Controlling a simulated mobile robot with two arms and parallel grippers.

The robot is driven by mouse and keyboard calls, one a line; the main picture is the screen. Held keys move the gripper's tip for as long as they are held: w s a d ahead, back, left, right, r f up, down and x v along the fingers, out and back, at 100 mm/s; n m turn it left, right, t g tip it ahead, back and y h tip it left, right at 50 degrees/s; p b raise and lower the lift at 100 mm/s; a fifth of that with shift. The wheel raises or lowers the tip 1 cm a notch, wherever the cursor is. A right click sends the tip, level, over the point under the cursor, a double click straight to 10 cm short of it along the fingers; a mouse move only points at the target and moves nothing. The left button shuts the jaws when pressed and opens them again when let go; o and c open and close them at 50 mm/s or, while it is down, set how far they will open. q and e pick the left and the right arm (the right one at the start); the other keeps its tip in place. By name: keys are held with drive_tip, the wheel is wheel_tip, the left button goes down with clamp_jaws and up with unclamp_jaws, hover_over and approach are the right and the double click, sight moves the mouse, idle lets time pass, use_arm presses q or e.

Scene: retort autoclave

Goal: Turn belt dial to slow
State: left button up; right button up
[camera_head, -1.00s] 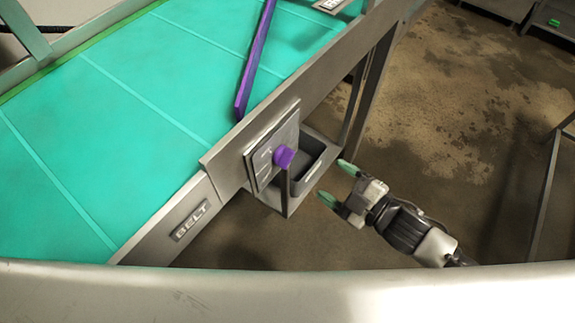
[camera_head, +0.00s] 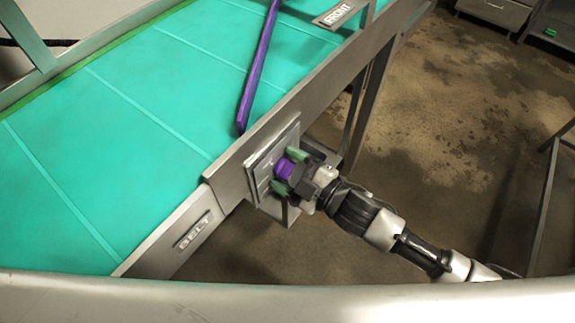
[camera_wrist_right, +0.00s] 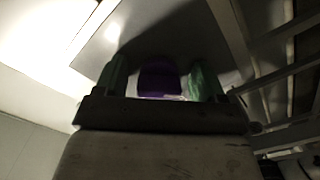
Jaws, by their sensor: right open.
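The belt dial (camera_head: 285,168) is a purple knob on a grey panel (camera_head: 262,158) fixed to the side of the conveyor. My right gripper (camera_head: 291,171) is at the dial, its two green fingertips on either side of the knob. In the right wrist view the purple dial (camera_wrist_right: 159,78) sits between the green fingers (camera_wrist_right: 158,82), with a visible gap at the right finger. The gripper is open around the dial. The panel's markings are too small to read, and the dial's pointing direction is partly hidden by the gripper. My left gripper is not in view.
The teal conveyor belt (camera_head: 130,130) runs behind the panel, with a purple bar (camera_head: 258,70) across it. A "BELT" plate (camera_head: 193,231) and a "FRONT" plate (camera_head: 339,14) are on the frame. Open stained floor (camera_head: 450,110) lies to the right.

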drive_tip(key=c, duration=0.9)
drive_tip(key=m+p, duration=0.3)
drive_tip(key=m, duration=0.1)
drive_tip(key=shift+a, duration=0.1)
drive_tip(key=m+p, duration=0.1)
drive_tip(key=m, duration=0.2)
drive_tip(key=shift+s, duration=0.1)
drive_tip(key=shift+f+m+p, duration=0.1)
drive_tip(key=shift+m+p, duration=0.4)
drive_tip(key=shift+m, duration=0.9)
